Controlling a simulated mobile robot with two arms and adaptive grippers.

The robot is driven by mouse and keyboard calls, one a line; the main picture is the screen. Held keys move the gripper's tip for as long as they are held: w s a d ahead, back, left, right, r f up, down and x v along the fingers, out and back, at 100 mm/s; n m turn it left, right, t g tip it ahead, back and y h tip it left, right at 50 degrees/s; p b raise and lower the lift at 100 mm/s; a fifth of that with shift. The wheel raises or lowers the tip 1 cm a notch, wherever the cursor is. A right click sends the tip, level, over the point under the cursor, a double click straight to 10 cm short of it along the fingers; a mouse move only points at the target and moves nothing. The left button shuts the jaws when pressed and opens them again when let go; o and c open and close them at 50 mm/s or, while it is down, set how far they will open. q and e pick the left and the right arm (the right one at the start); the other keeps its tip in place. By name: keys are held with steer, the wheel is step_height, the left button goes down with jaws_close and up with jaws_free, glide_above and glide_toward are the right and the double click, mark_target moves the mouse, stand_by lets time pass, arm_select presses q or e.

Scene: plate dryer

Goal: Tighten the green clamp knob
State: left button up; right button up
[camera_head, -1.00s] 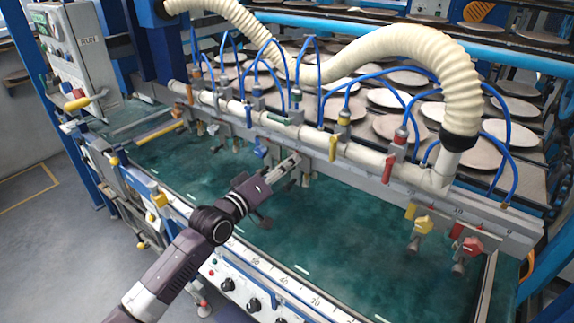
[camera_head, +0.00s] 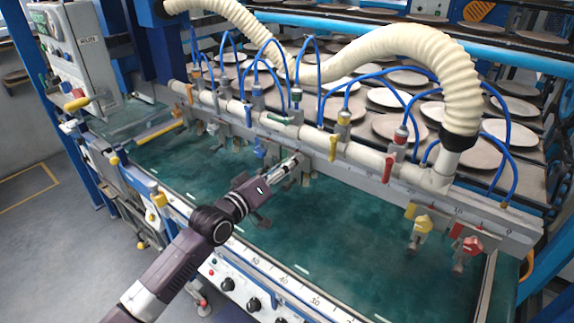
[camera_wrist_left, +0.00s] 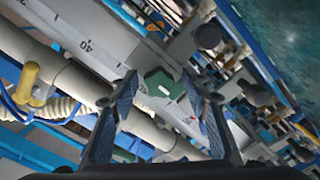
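The green clamp knob (camera_wrist_left: 160,82) shows in the left wrist view, on the grey rail between the tips of my left gripper (camera_wrist_left: 160,92). The two fingers stand apart, with a small gap showing on each side of the knob. In the head view my left gripper (camera_head: 292,166) reaches up to the rail near the middle of the green bed. The knob cannot be made out there, as the gripper covers that spot. My right gripper is in neither view.
Yellow (camera_head: 422,225) and red (camera_head: 471,246) clamp knobs hang at the rail's right end. A blue knob (camera_head: 260,148) sits just left of my gripper. The cream pipe (camera_head: 310,137), with coloured valve handles, runs along the rail. The green bed (camera_head: 345,235) is clear at front right.

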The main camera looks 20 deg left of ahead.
arm_select(q)
steer(key=v, duration=1.2)
stand_by(0.5)
